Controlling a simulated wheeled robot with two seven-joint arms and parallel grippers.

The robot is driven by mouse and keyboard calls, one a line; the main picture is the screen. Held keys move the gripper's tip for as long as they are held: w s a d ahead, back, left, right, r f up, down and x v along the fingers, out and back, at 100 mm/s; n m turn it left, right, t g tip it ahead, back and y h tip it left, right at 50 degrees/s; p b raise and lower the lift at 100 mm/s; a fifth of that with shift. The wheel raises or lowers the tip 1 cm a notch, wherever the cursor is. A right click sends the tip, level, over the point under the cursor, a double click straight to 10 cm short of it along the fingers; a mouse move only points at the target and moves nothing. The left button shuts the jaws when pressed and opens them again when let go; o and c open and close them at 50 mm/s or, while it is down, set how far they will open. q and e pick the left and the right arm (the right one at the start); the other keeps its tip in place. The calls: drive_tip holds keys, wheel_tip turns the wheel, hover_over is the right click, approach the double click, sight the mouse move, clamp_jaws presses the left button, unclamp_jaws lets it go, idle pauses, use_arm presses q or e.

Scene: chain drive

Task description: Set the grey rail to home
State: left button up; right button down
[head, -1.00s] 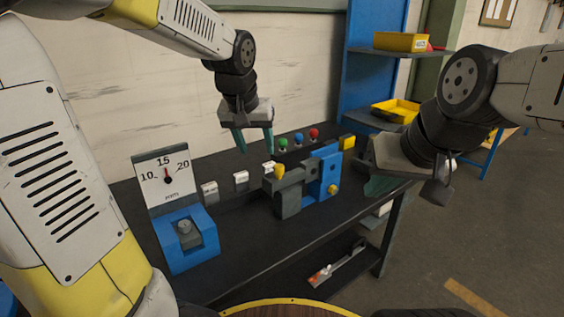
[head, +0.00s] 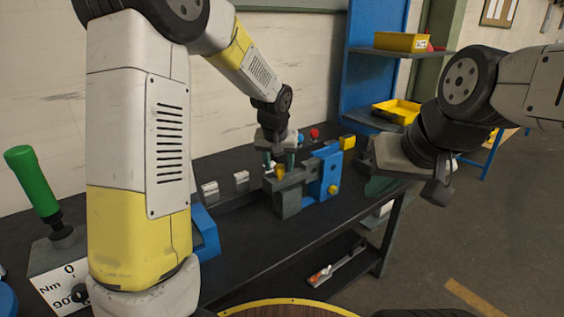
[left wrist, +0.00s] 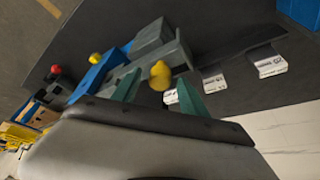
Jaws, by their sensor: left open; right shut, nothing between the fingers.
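The grey rail (head: 288,196) stands on the black bench beside a blue block (head: 323,175), with a yellow knob (head: 278,171) on its top. In the left wrist view the yellow knob (left wrist: 160,75) shows between the teal fingers of my left gripper (left wrist: 158,92). In the head view my left gripper (head: 280,160) is open, just above and behind the knob; I cannot tell whether it touches it. My right gripper (head: 381,187) is shut and empty, off to the right of the blue block.
Red (head: 314,132) and blue (head: 300,138) knobs stand behind the block. A blue rack with yellow bins (head: 402,42) stands at the back. The bench front is clear.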

use_arm(q)
drive_tip(key=shift+f, duration=0.1)
clamp_jaws()
idle(1.4)
